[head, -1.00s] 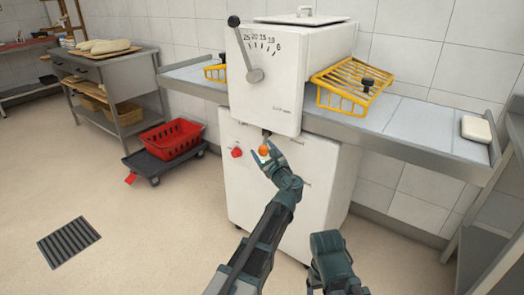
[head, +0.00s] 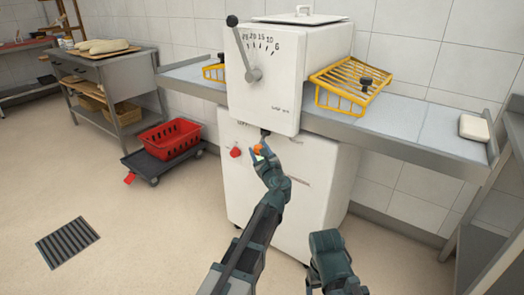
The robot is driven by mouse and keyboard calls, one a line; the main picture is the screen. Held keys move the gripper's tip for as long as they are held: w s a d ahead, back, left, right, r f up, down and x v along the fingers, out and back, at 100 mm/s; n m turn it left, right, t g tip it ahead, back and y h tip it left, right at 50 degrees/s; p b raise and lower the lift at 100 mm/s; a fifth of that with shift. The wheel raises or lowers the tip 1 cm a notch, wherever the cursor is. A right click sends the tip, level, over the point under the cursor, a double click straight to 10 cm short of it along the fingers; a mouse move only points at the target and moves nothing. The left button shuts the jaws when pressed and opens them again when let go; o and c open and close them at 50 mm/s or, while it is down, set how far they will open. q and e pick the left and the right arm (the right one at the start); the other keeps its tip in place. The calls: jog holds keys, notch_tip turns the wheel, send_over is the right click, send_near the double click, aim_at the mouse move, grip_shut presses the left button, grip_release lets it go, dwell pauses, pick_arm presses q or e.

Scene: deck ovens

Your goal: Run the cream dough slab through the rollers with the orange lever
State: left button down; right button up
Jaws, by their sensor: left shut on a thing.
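The white dough sheeter (head: 268,78) stands against the wall with a long table wing to each side. The orange lever (head: 259,149) sticks out at the front of the machine, below its head. My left gripper (head: 258,156) is shut on the orange lever's knob. The cream dough slab (head: 475,128) lies flat at the far right end of the right wing (head: 405,121), away from the rollers. My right gripper (head: 326,250) is low in front of the machine; its fingers cannot be made out.
A yellow guard grid (head: 345,86) sits over the right wing by the rollers, and another (head: 214,72) is on the left. A black-knobbed dial handle (head: 243,48) and red button (head: 236,152) are on the machine. A red crate (head: 169,141) stands on a dolly at left.

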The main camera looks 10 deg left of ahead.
pick_arm(q)
jog(key=w+a+m+t+h, duration=0.1)
jog(key=a+m+t+h, duration=0.1)
jog(key=a+m+h, duration=0.2)
jog(key=shift+a+m+h, duration=0.4)
jog(key=shift+a+h, duration=0.95)
jog(key=shift+h, duration=0.25)
jog(key=shift+w, duration=0.15)
jog(key=shift+c, duration=1.8)
grip_release()
jog(key=shift+d, duration=0.15)
